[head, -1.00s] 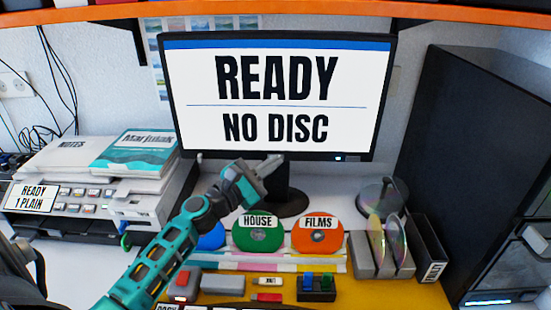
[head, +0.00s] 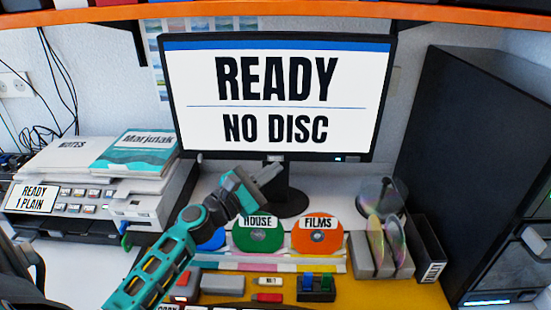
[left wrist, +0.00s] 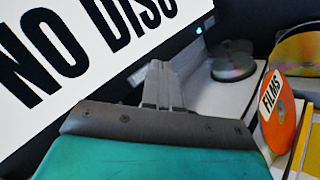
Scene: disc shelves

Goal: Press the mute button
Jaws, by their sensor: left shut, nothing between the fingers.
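The monitor (head: 283,45) stands at the back and reads "READY" and "NO DISC". Its dark lower bezel has a small pale mark (head: 338,158) toward the right. No marking that I can read says mute. In the left wrist view, the bezel carries a small blue light (left wrist: 199,30) and a greyish strip (left wrist: 150,70). My left gripper (head: 272,171) is shut and empty, in front of the monitor stand just below the bezel. Its fingers also show in the left wrist view (left wrist: 160,85), overlapping the bezel there; I cannot tell whether they touch. My right gripper is not in view.
Green HOUSE (head: 257,238) and orange FILMS (head: 318,238) discs stand below the monitor. A disc rack (head: 365,262) is to the right. A printer (head: 75,225) stands at left, a dark cabinet (head: 455,150) at right. Several small desk items lie in front.

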